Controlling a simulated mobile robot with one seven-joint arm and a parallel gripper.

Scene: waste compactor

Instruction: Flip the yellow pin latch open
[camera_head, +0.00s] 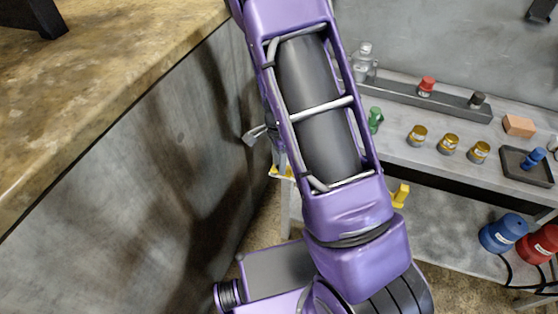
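My purple arm fills the middle of the head view and runs out past the top edge. I cannot make out my gripper in this view. A small yellow part (282,171) shows just left of my arm, beside the grey wall panel. Another yellow piece (400,194) shows right of my arm, below the bench edge. I cannot tell whether either is the pin latch, or whether they join behind my arm. A silver lever-like piece (257,134) sticks out left of my arm, and what it belongs to is hidden.
A grey wall panel with a worn yellow-brown top (120,50) stands at left. A grey bench (400,155) at right holds yellow-banded cans (448,144), a green object (375,119), a dark tray (528,166) and an orange block (518,125). Blue (503,233) and red (540,243) containers stand below.

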